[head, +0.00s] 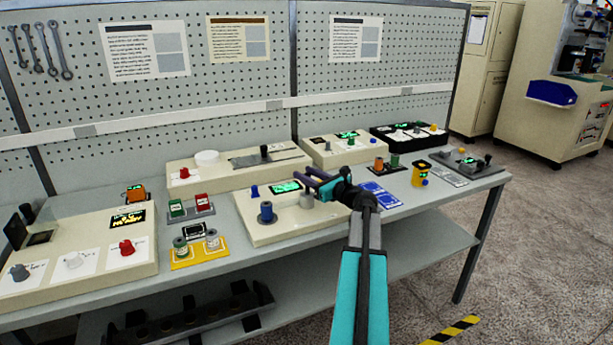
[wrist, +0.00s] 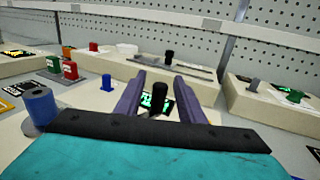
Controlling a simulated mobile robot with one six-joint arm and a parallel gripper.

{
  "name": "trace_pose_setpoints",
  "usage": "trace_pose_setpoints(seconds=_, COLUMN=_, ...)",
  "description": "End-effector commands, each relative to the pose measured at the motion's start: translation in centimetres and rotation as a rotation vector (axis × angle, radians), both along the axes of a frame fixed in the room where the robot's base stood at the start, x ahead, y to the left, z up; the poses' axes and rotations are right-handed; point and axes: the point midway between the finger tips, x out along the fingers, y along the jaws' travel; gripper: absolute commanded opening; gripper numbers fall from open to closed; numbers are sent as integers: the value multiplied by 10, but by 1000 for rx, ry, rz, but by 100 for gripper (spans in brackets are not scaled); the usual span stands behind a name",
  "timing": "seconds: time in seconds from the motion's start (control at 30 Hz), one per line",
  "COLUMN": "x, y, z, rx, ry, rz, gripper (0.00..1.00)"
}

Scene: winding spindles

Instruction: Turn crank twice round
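A black upright handle (wrist: 160,98), which looks like the crank's grip, stands between the two purple fingers of my gripper (wrist: 158,76) in the wrist view. Gaps show on both sides of it, so the fingers look open around it and not closed on it. In the head view my gripper (head: 309,180) reaches over the beige winding unit (head: 262,232) at the middle of the bench, and the handle cannot be made out there. A blue spool (head: 266,212) stands on the unit's left. A grey cylinder (head: 306,201) stands just below my fingers. The crank's arm is hidden.
A green-lit display (head: 285,187) and a blue peg (head: 255,191) are close to my gripper. A long beige unit (head: 222,177) with a black-knobbed lever stands behind. A yellow tray of small spools (head: 200,261) is to the left, blue cards (head: 377,194) to the right.

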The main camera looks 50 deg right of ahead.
Motion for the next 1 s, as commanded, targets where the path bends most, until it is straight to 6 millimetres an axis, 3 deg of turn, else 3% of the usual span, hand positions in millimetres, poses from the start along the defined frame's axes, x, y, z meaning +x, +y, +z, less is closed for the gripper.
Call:
trace_pose_setpoints(seconds=0.07, x=0, y=0, z=0, rx=0, ry=0, rz=0, gripper=36)
trace_pose_setpoints(seconds=0.3, x=-1, y=0, z=0, rx=0, ry=0, rz=0, gripper=0)
trace_pose_setpoints(seconds=0.37, x=-3, y=7, z=0, rx=0, ry=0, rz=0, gripper=0)
trace_pose_setpoints(seconds=1.0, x=-7, y=-1, z=0, rx=0, ry=1, rz=-135, gripper=0)
